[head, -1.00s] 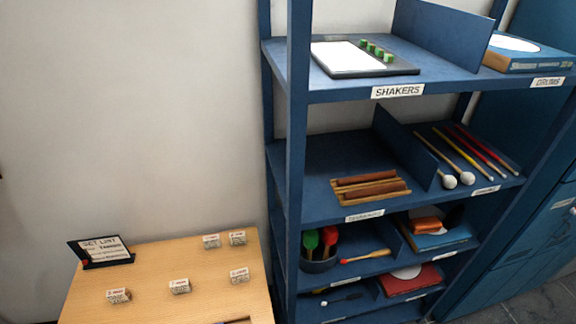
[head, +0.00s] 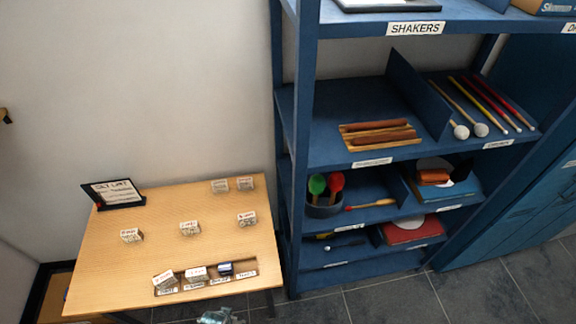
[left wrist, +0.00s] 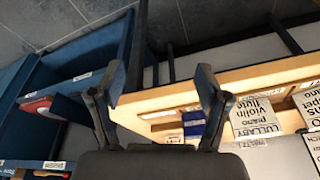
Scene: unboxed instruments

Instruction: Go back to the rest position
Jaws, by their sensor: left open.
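My left gripper (left wrist: 161,82) shows in the left wrist view with its two dark fingers spread apart. Nothing is between the fingers. The wooden table's edge and slotted strip lie beyond them. In the strip, a dark blue block (left wrist: 194,124) and white printed blocks (left wrist: 256,121) show, apart from the fingers. In the head view, a small blurred grey-teal shape sits at the bottom edge; I cannot tell what it is. My right gripper is not in view.
The wooden table (head: 160,225) carries several printed blocks, such as one (head: 132,236) at left, and a black-framed set list sign (head: 115,193). A blue shelf unit (head: 300,150) with instruments stands to its right. The grey tiled floor (head: 400,295) in front of the shelf is clear.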

